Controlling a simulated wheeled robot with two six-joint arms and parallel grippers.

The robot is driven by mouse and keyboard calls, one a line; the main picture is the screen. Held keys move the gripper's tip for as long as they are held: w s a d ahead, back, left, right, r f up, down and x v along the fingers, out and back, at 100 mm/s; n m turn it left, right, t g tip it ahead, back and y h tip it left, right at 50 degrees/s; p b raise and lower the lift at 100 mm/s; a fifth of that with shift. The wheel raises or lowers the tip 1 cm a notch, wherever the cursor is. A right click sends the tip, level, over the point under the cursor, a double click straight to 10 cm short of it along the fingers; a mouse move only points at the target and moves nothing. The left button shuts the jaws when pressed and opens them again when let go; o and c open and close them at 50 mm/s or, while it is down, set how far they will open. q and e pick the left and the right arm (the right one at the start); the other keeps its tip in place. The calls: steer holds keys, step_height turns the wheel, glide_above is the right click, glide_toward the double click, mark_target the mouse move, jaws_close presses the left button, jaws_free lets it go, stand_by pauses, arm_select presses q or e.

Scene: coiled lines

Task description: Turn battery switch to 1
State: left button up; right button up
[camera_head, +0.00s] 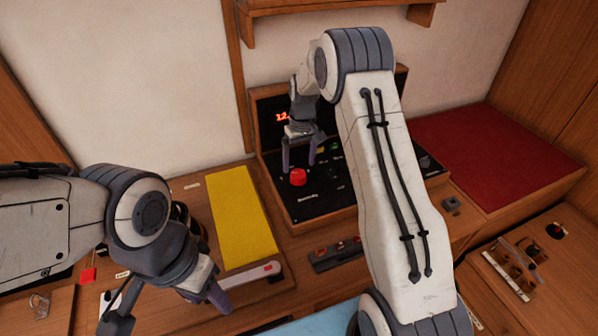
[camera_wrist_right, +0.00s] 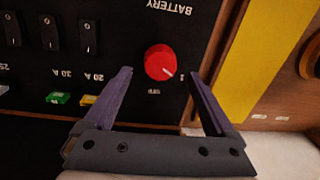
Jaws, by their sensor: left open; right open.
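The red battery switch knob (camera_head: 298,177) is on the black panel (camera_head: 330,196), with "BATTERY" lettering beside it. In the right wrist view the knob (camera_wrist_right: 160,62) shows a short white pointer line aimed toward the lower right, near the small white marks by the fingertips; the view is upside down. My right gripper (camera_head: 299,164) is open above the knob. In its wrist view its two purple fingertips (camera_wrist_right: 160,76) stand either side of the knob, with gaps visible. My left gripper (camera_head: 170,314) is open and empty at the lower left, away from the panel.
Black rocker switches (camera_wrist_right: 46,33) and coloured fuses (camera_wrist_right: 57,97) sit near the knob. A yellow mat (camera_head: 240,215) lies left of the panel. A red cushion (camera_head: 500,150) is at the right. A wooden shelf (camera_head: 330,8) hangs above.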

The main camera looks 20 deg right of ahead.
mark_target(300, 172)
step_height(300, 172, up, 6)
steer(key=b, duration=0.1)
steer(key=shift+d+r, duration=0.2)
steer(key=shift+a, duration=0.1)
steer(key=s+a+r+n, duration=0.1)
steer(key=s+a+r, duration=0.2)
steer(key=s+a, duration=0.5)
steer(key=s+a+r+n, duration=0.2)
steer(key=s+a+r, duration=0.2)
steer(key=s+a, duration=0.35)
steer(key=s+a+f+n, duration=0.1)
steer(key=s, duration=0.9)
steer(key=s+a+f+n, duration=0.1)
steer(key=s, duration=1)
steer(key=shift+s+a+n, duration=0.15)
steer(key=shift+a+n, duration=0.2)
steer(key=shift+n, duration=0.05)
steer(key=shift+d, duration=0.1)
